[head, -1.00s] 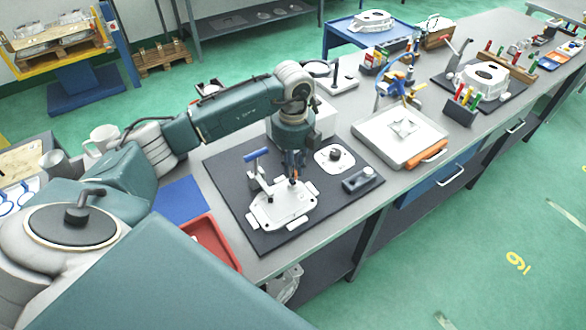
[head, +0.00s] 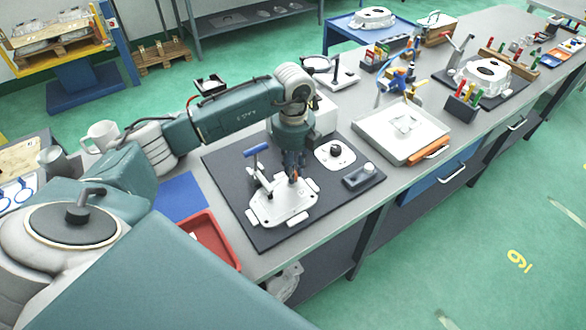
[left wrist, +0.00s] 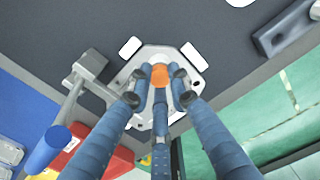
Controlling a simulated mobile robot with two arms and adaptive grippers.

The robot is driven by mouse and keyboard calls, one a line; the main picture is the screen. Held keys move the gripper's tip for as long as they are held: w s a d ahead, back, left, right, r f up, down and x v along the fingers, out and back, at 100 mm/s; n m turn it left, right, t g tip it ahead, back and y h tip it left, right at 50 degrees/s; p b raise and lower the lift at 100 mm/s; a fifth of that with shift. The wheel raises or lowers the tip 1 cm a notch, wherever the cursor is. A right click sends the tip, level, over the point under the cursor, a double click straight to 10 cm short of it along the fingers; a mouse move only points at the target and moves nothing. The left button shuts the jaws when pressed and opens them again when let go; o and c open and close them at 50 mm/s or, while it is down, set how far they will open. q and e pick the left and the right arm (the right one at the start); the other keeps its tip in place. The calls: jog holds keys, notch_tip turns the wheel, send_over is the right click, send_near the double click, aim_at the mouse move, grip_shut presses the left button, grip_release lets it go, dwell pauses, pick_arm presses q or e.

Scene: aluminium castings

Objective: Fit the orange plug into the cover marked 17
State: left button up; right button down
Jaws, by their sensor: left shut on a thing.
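My left gripper (head: 294,172) points down over the dark mat on the bench. It is shut on the orange plug (left wrist: 160,75), which shows between the fingers in the left wrist view. Below it a pale metal cover (head: 272,208) lies in a clamp fixture with a blue-handled lever (head: 256,150). The cover also shows in the left wrist view (left wrist: 187,72). The plug is over the cover's far right part; the fingers hide whether it touches or sits in a hole. I cannot read a number on the cover. My right gripper is not in view.
A white plate with a black knob (head: 348,160) and a grey block with a knob (head: 354,182) stand right of the gripper. A red tray (head: 228,252) and blue mat (head: 178,200) lie left of the dark mat (head: 228,178). A white tray (head: 375,137) stands further right.

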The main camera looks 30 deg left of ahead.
pick_arm(q)
jog(key=shift+f, duration=0.3)
jog(key=o, duration=0.7)
jog(key=shift+o, duration=0.2)
notch_tip(320, 180, up, 12)
dwell(0.4)
